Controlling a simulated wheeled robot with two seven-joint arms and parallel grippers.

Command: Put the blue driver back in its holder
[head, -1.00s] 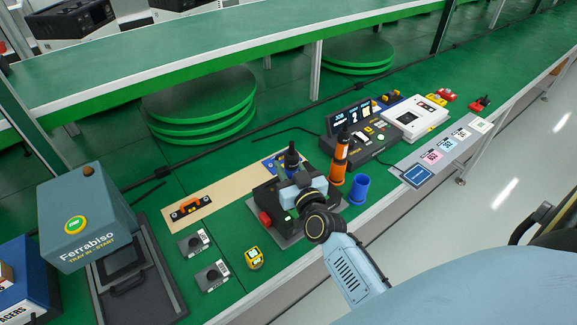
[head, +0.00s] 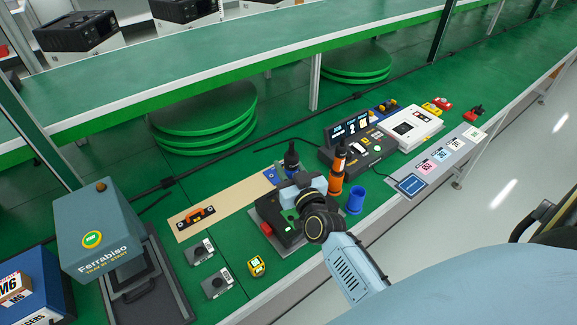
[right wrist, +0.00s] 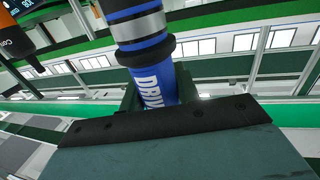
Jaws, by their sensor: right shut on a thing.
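The blue driver (head: 291,161), with a dark top, is upright in my right gripper (head: 297,180), above the dark red-knobbed station. In the right wrist view its blue body with white lettering (right wrist: 152,85) stands between the jaws of my right gripper (right wrist: 155,95), which are shut on it. Its lower end is hidden in the head view. An empty-looking blue cup-shaped holder (head: 356,200) stands on the green bench to the right of the gripper, apart from it. My left gripper is not in view.
An orange driver (head: 338,165) stands upright between my gripper and the blue holder. The dark station (head: 270,222) lies below the gripper. A console (head: 352,150) and a white box (head: 412,125) are behind right. A yellow item (head: 256,266) lies in front.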

